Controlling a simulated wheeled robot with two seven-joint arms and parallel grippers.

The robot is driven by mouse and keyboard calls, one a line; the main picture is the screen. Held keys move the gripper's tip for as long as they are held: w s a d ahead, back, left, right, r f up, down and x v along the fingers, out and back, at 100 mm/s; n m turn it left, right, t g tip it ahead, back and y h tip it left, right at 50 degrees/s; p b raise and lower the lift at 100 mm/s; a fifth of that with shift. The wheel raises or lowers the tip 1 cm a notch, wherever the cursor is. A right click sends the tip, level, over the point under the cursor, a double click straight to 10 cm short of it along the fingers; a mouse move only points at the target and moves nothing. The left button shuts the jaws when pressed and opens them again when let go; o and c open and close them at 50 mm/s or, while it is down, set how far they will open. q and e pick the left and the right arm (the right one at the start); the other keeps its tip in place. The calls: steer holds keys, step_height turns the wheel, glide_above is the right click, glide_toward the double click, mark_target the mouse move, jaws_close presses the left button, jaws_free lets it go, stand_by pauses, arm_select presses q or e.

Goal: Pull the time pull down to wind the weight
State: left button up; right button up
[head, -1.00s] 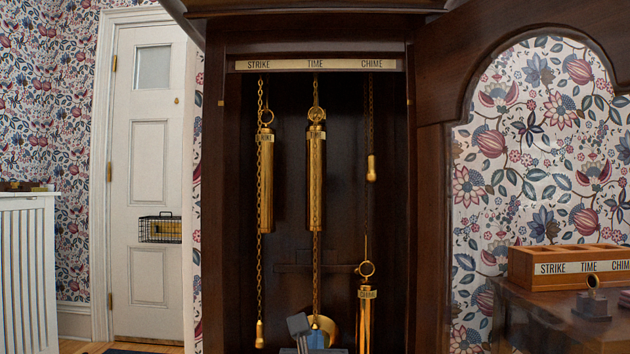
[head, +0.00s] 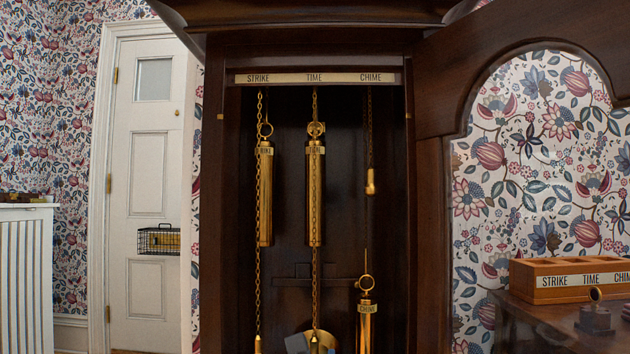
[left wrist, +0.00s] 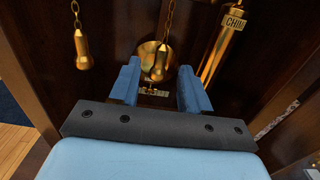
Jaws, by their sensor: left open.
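The time weight (head: 311,205), a brass cylinder, hangs high in the dark clock case under the TIME label. Its chain (head: 316,272) runs down past it to the bottom of the head view. The left wrist view shows the bell-shaped brass time pull (left wrist: 165,50) on this chain. My left gripper (left wrist: 158,74) has blue fingers, spread apart and empty. From the wrist camera, the pull appears between and just beyond the fingertips; contact cannot be told. My right gripper is not in view.
The strike weight (head: 265,200) hangs left, its pull (left wrist: 83,48) near my left finger's side. The chime weight (head: 366,325) hangs low at right, its pull (head: 370,182) high. A brass pendulum bob (left wrist: 148,58) is behind the time pull. A labelled wooden box (head: 565,282) stands right.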

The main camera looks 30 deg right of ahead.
arm_select(q)
steer(key=v, duration=1.1)
steer(key=shift+f, duration=0.25)
steer(key=shift+s+a+r, duration=0.1)
steer(key=shift+s, duration=0.05)
